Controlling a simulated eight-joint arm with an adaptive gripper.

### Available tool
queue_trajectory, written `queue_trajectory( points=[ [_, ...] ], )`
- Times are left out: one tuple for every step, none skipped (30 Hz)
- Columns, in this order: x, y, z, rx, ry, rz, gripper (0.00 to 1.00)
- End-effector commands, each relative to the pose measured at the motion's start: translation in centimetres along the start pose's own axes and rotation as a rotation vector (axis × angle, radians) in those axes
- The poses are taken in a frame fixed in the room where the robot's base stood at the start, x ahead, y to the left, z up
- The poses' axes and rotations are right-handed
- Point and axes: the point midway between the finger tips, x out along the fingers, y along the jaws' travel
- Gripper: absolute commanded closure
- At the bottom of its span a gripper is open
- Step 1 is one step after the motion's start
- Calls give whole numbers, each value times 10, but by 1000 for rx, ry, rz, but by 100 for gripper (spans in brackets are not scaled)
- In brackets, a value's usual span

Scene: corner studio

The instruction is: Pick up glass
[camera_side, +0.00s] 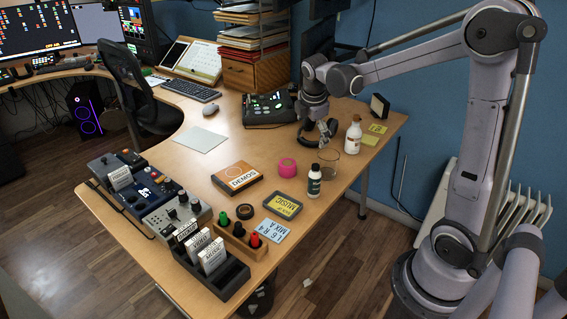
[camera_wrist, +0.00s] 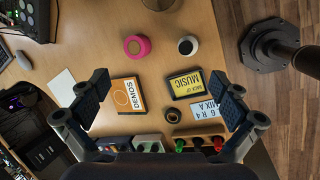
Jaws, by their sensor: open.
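The clear glass (camera_side: 328,166) stands on the wooden desk, faint and see-through, just below my gripper (camera_side: 318,136) in the side view. In the wrist view a round, pale shape at the top edge, cut off by the frame, looks like the glass (camera_wrist: 158,5). My gripper (camera_wrist: 163,97) is open with its fingers wide apart and nothing between them. It hangs above the desk, apart from the glass.
The DEMOS box (camera_side: 237,178), MUSIC case (camera_side: 282,205) and a black tape roll (camera_side: 245,211) lie nearer the front.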

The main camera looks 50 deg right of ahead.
Motion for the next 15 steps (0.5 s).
queue_trajectory(
  points=[
    [16, 9, 11, -63, -22, -23, 1],
    [24, 12, 17, -106, -35, -38, 1],
    [34, 16, 25, -160, -49, -57, 1],
    [42, 19, 31, -198, -58, -73, 1],
    [50, 21, 36, -236, -66, -87, 1],
    [59, 23, 43, -280, -76, -105, 1],
    [65, 24, 47, -312, -80, -118, 1],
    [71, 25, 51, -340, -84, -130, 1],
    [77, 26, 56, -371, -89, -143, 1],
    [82, 27, 59, -392, -93, -153, 1],
    [85, 27, 62, -410, -95, -161, 1],
    [89, 27, 64, -430, -96, -169, 1],
    [91, 27, 66, -440, -97, -174, 1],
    [93, 27, 67, -448, -98, -177, 1],
    [96, 27, 68, -456, -98, -180, 1]
  ],
)
